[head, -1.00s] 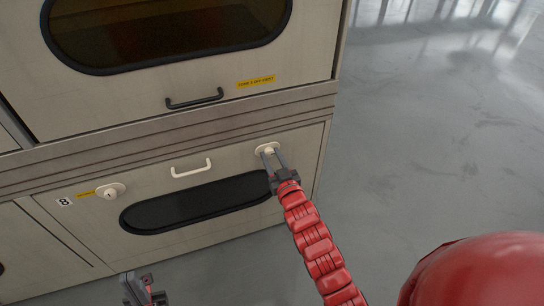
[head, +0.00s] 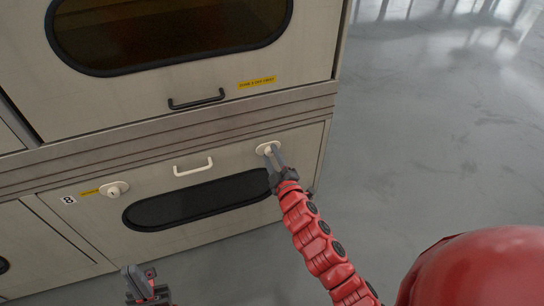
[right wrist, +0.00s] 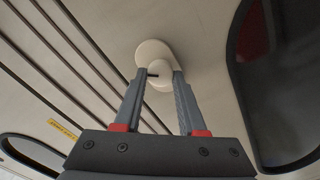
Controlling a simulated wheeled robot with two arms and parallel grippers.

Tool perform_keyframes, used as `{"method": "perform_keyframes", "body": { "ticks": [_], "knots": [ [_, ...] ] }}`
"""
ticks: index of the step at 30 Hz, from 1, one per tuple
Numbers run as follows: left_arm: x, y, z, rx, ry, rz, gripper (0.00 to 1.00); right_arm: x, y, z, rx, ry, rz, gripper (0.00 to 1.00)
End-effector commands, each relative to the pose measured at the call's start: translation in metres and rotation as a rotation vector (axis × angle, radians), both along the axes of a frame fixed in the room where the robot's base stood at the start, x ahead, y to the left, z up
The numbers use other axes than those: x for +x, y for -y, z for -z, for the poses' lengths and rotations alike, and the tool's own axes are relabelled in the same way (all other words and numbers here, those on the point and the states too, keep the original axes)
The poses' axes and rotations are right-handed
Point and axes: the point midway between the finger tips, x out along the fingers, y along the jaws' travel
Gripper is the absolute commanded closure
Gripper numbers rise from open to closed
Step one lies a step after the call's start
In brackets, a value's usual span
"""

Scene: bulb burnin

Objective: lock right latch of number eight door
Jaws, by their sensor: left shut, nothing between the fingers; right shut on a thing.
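The number eight door (head: 230,225) is the lower cream panel with an "8" label (head: 68,200) at its left. Its right latch (head: 268,147) is a cream knob on a round plate near the door's upper right corner. My right gripper (head: 271,153) is shut on this latch. In the right wrist view the right gripper's (right wrist: 159,80) two grey fingers sit either side of the latch's knob (right wrist: 160,72). The left latch (head: 114,190) is a similar cream knob near the label. My left gripper (head: 138,280) is shut and empty, low in front of the door, touching nothing.
The door has a cream handle (head: 193,167) and a dark oval window (head: 190,204). Above it, another door has a black handle (head: 196,100) and a yellow label (head: 257,83). Open grey floor (head: 430,150) lies to the right.

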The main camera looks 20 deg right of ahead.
Motion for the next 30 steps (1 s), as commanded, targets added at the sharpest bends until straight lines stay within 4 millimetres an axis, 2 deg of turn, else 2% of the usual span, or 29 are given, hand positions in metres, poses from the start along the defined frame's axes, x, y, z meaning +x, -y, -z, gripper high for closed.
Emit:
{"method": "perform_keyframes", "body": {
  "ticks": [15,24,30],
  "knots": [
    [-0.0018,-0.0002,0.0085,0.013,0.01,-0.001,1.0,0.0,-0.0009,0.0031,-0.453,0.014,-0.001,1.0],
    [-0.0022,-0.0002,0.0105,0.017,0.014,-0.001,1.0,0.0001,-0.0012,0.0023,-0.605,0.022,-0.001,1.0],
    [-0.0025,-0.0002,0.0108,0.018,0.015,-0.001,1.0,0.0002,-0.0014,0.0022,-0.647,0.022,-0.001,1.0]
  ]
}}
